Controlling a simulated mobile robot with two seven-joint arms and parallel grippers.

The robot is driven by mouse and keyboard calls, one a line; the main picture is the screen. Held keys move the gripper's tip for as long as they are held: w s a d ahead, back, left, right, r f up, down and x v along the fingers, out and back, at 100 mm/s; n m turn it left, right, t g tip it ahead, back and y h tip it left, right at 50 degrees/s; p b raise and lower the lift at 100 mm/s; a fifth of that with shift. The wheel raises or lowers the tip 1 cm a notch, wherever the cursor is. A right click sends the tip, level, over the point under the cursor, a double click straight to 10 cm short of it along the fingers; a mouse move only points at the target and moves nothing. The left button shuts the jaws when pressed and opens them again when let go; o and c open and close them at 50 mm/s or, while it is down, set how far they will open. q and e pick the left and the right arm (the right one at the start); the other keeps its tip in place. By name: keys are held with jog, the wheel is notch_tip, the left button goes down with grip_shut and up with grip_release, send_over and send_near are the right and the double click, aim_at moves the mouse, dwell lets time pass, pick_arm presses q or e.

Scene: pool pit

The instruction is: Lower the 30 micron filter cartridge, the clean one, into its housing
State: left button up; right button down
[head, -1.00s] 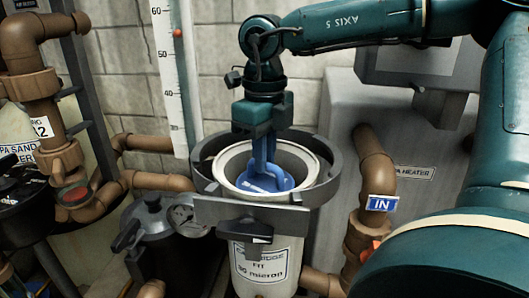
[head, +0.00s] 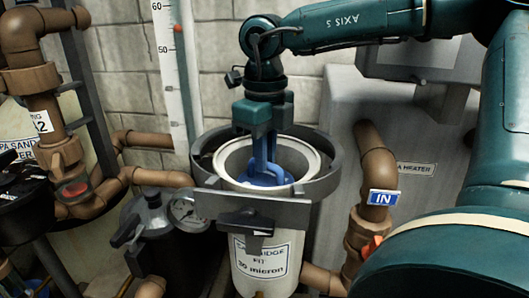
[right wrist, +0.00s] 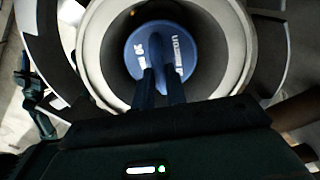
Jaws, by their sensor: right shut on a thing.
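The cartridge's blue top cap and handle (head: 264,176) sit down inside the open mouth of the white housing (head: 259,268), whose label reads "30 micron". In the right wrist view the round blue cap (right wrist: 161,58) lies within the housing bore, with a dark gap around it and white lettering on it. My right gripper (head: 261,132) is shut on the upright handle, just above the housing rim. The cartridge body below the cap is hidden by the housing wall. My left gripper is not in view.
A grey clamp ring (head: 325,183) surrounds the housing mouth, with a dark latch (head: 247,223) in front. A black lidded vessel (head: 150,225) with a gauge (head: 186,213) stands left. Brown pipes (head: 374,170) rise at right, one tagged "IN". A scale (head: 171,75) hangs behind.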

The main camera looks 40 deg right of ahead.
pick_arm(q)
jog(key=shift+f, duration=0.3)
pick_arm(e)
jog(key=shift+f, duration=0.2)
jog(key=c, duration=1.3)
grip_release()
jog(key=shift+c, duration=0.2)
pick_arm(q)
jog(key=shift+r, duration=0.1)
